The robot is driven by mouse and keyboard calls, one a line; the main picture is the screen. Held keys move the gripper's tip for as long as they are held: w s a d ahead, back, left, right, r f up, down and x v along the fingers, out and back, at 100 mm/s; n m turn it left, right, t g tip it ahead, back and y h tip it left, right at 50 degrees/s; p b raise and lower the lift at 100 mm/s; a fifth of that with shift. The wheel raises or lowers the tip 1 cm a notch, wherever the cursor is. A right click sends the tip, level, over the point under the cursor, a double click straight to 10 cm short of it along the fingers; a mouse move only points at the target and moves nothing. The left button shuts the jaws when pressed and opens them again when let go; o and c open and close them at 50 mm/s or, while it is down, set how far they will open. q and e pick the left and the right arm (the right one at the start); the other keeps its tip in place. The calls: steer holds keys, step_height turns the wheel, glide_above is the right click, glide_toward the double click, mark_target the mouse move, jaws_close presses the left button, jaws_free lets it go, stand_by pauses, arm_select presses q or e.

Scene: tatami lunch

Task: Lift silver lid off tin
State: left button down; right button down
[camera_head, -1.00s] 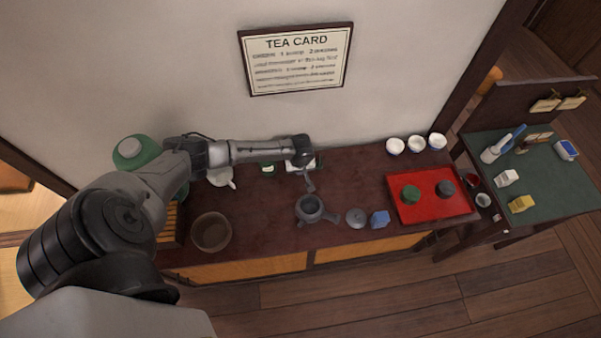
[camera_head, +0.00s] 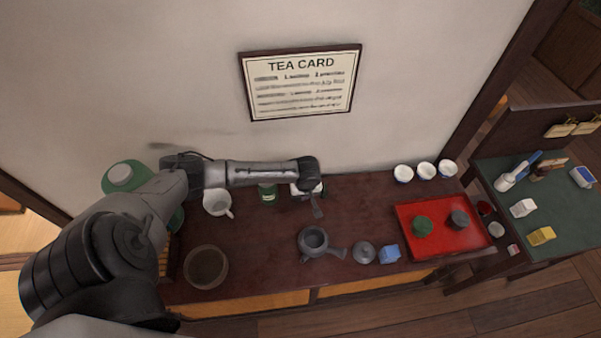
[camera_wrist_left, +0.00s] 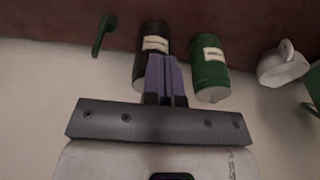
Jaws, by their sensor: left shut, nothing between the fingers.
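A dark tin with a pale label (camera_wrist_left: 154,60) stands beside a green tin (camera_wrist_left: 209,75) in the left wrist view, which shows them upside down. Both have a pale end facing the wall side; I cannot tell which lid is silver. My left gripper (camera_wrist_left: 164,62) is shut and empty, its purple fingers overlapping the dark tin's edge in that view; contact cannot be told. In the head view the left gripper (camera_head: 317,208) is at the back of the dark red table, partly covering the dark tin. The green tin (camera_head: 267,193) shows left of it. The right gripper is out of view.
A grey teapot (camera_head: 313,242), a loose round grey lid (camera_head: 364,252) and a blue block (camera_head: 389,254) are in front. A red tray (camera_head: 440,245) and several white cups lie right. A green hook-like thing (camera_wrist_left: 103,34) is near the gripper.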

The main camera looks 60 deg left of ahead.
arm_select(q)
steer(key=w+a, duration=0.1)
steer(key=a, duration=0.2)
steer(key=w+a, duration=0.1)
steer(key=a, duration=0.2)
steer(key=w+a+b, duration=0.1)
steer(key=a, duration=0.2)
steer(key=shift+w+r, duration=0.15)
steer(key=shift+w, duration=0.1)
steer(key=shift+a+f, duration=0.15)
steer(key=shift+f, duration=0.65)
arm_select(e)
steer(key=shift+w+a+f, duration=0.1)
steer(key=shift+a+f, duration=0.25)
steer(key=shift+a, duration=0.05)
arm_select(q)
steer(key=shift+f, duration=0.1)
